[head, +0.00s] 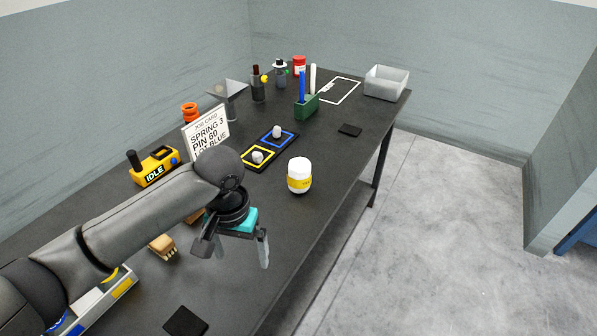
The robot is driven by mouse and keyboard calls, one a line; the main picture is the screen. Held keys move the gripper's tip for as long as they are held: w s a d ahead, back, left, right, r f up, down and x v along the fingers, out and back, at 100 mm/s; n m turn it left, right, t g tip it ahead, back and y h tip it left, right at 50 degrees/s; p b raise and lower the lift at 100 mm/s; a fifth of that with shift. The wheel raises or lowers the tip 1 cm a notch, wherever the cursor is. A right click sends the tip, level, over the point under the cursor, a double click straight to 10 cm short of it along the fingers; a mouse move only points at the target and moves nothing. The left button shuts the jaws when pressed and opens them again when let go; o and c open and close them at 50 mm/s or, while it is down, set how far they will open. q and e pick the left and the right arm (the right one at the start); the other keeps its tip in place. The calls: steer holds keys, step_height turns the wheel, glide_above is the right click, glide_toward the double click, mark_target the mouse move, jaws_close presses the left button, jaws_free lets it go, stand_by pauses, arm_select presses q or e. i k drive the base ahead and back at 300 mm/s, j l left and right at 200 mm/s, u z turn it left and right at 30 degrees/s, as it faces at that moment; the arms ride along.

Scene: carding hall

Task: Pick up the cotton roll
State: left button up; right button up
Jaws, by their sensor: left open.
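The cotton roll appears to be the white rounded cylinder with a yellow band (299,176), standing upright on the dark table (330,150) near its right edge. My left gripper (234,250) is open, its fingers pointing down, with nothing seen between them. It is nearer to me than the white cylinder and to its lower left, apart from it. My right gripper is not in view.
Beyond the cylinder lie a mat with yellow and blue squares (270,148), a job card (206,137) and a green pen holder (307,106). A yellow device reading IDLE (155,167) stands left. A pale bin (386,83) is at the far end. Table is clear around the cylinder.

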mark_target(298, 170)
steer(key=i+l+u, duration=0.35)
steer(key=i+l, duration=0.15)
steer(key=l, duration=0.15)
steer(key=i+l+u, duration=0.3)
steer(key=i+l, duration=0.15)
steer(key=l, duration=0.3)
steer(key=i+l+u, duration=0.2)
steer(key=l, duration=0.2)
